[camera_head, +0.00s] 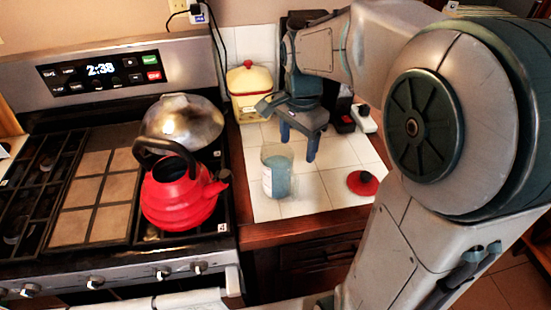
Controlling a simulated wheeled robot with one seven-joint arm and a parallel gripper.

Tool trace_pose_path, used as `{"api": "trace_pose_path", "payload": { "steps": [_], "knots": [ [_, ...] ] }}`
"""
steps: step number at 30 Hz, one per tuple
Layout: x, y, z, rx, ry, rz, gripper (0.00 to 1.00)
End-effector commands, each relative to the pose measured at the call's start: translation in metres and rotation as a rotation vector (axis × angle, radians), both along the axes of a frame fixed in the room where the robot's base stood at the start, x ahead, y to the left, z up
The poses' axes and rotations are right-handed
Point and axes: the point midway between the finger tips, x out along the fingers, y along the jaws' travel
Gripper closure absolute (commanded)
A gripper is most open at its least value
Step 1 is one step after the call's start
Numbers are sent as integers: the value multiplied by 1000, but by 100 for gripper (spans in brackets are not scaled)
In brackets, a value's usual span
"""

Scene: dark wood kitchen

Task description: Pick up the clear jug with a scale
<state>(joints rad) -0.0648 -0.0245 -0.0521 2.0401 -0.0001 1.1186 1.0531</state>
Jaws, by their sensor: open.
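The clear jug (277,172) stands upright on the white tiled counter, to the right of the stove. It is see-through, with pale markings on its left side and a bluish tint. My gripper (298,146) is open, with its two blue-grey fingers pointing down. Nothing is between the fingers that I can see. I cannot tell the exact depth between the fingers and the jug.
A red kettle (180,195) and a metal pot or lid (184,120) sit on the stove (60,247) at left. A cream canister with red knob (249,91) stands behind the jug. A red lid (362,183) lies at right. The counter's front tiles (318,200) are clear.

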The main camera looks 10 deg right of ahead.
Motion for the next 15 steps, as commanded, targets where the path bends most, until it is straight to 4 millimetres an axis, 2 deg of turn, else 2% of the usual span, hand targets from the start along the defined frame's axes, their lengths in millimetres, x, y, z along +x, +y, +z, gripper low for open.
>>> {"api": "trace_pose_path", "payload": {
  "steps": [5,15],
  "knots": [
    [6,0,-13,-2,12,-53,36],
    [6,0,-75,-1,12,-52,36]
  ]
}}
